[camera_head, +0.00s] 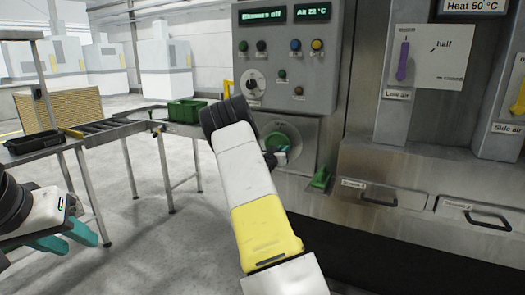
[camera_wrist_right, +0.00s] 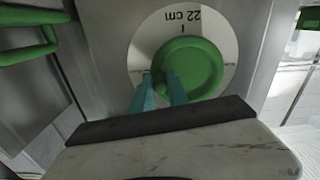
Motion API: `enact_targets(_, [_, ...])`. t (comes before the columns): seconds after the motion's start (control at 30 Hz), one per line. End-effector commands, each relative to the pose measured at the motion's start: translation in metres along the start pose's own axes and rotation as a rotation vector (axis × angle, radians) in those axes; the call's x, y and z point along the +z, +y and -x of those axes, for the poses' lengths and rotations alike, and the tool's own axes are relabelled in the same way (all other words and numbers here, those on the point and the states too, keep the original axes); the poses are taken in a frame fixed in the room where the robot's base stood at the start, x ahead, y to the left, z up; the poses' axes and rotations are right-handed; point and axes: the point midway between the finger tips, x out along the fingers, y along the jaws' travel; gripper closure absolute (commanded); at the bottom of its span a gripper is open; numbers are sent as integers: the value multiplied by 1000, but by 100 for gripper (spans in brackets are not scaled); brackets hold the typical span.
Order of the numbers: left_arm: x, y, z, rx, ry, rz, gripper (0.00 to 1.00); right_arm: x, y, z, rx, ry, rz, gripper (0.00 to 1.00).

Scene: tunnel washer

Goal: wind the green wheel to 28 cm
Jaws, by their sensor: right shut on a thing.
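The green wheel (camera_head: 284,134) is on a pale round plate on the machine front, partly hidden by my right arm. In the right wrist view the wheel (camera_wrist_right: 197,66) fills the middle, and its plate (camera_wrist_right: 147,50) shows "22 cm" upside down beside a short mark. My right gripper (camera_wrist_right: 161,86) has its teal fingers on either side of a small green knob (camera_wrist_right: 163,82) at the wheel's edge and is shut on it. My left gripper (camera_head: 68,236) is at the lower left, far from the wheel, with its teal fingers apart and nothing seen between them.
A control panel (camera_head: 291,88) with buttons and displays is above the wheel. A green handle (camera_head: 321,179) sticks out to its right, with drawers (camera_head: 379,196) beyond. A roller table (camera_head: 100,130) with a green crate (camera_head: 186,111) stands to the left. The floor between is clear.

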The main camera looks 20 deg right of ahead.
Motion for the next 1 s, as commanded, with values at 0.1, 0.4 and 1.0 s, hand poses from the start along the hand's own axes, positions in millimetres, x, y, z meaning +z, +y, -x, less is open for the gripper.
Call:
enact_targets(0.1, [0,0,0,0,0,0,64,4,0,0,0,-4,-48,100])
enact_targets(0.4, [0,0,0,0,0,0,64,15,-5,0,0,-6,-290,100])
enact_targets(1.0, [0,0,0,0,0,0,64,33,-22,1,-1,-11,-811,100])
